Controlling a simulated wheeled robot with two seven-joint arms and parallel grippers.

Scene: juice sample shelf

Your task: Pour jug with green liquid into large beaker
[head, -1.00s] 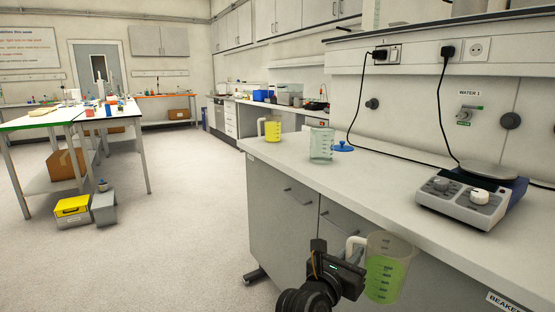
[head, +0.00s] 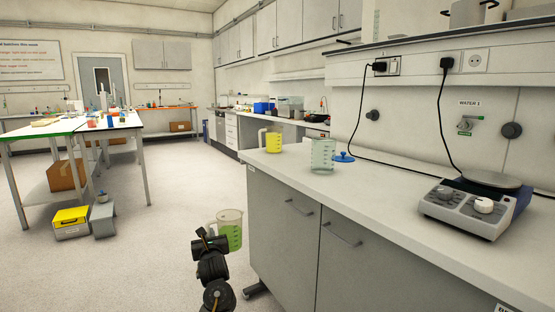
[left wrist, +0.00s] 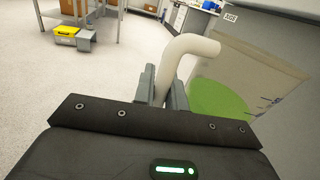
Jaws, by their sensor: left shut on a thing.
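My left gripper (head: 210,246) is shut on the handle of a clear jug (head: 229,219) with green liquid in its lower part. The jug is held roughly upright in front of the counter's left end, out over the floor. In the left wrist view the fingers (left wrist: 163,92) close around the jug's pale handle (left wrist: 181,62), and the green liquid (left wrist: 216,100) shows at right. A clear beaker (head: 322,155) stands upright on the counter near its far left corner, apart from the jug. My right gripper is not in view.
A yellow jug (head: 271,141) stands left of the beaker, and a blue lid-like piece (head: 344,157) lies right of it. A hotplate (head: 477,205) with a cable sits on the counter at right. The counter (head: 370,200) between is clear. A yellow box (head: 71,222) stands on the floor at left.

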